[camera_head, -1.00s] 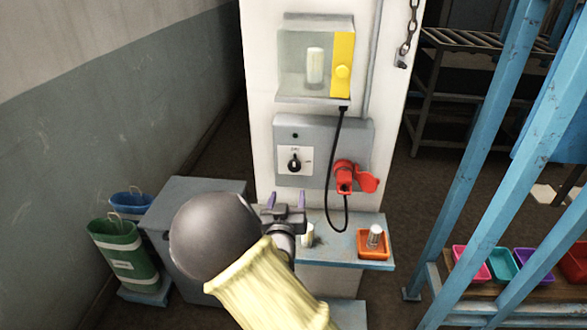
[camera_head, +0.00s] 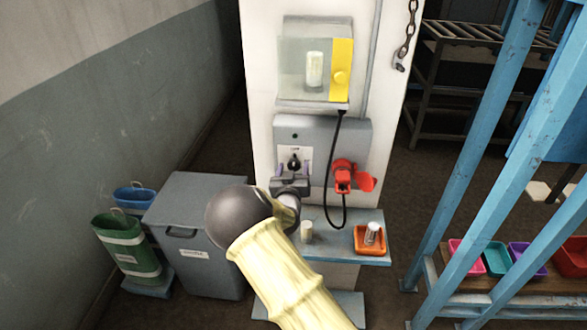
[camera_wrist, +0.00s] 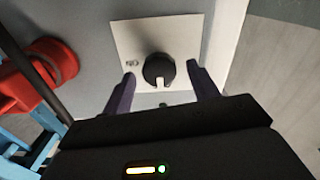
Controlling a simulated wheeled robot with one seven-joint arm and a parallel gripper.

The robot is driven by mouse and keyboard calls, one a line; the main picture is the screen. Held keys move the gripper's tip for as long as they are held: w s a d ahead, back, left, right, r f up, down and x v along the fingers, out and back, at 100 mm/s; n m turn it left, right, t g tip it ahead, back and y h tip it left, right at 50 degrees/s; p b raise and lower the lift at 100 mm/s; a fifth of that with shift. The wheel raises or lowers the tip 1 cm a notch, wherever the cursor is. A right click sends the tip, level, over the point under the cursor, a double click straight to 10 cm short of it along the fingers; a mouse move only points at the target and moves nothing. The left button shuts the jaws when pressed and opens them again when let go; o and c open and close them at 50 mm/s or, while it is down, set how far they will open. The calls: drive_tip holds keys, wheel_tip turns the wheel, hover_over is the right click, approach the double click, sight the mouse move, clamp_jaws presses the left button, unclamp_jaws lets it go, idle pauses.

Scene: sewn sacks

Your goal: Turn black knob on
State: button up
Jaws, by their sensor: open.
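The black knob (camera_head: 294,162) sits on a white plate on the grey panel of the white pillar. It also shows in the wrist view (camera_wrist: 158,70), where its white pointer mark points down in the picture. Upside-down lettering that looks like "ON" is on the plate (camera_wrist: 185,30), left of the knob. My gripper (camera_head: 292,171) is open, with its purple fingers one on each side of the knob in the wrist view (camera_wrist: 161,77). A gap shows on both sides. How far the fingertips are from the plate is hard to tell.
A red socket (camera_head: 343,176) with a black cable is right of the knob. A clear box with a yellow side (camera_head: 341,60) is above. Below, a shelf (camera_head: 325,249) holds a pale cylinder (camera_head: 306,231) and an orange tray (camera_head: 371,249). Blue posts (camera_head: 480,150) stand at the right.

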drive_tip(key=shift+c, duration=0.3)
drive_tip(key=c, duration=0.9)
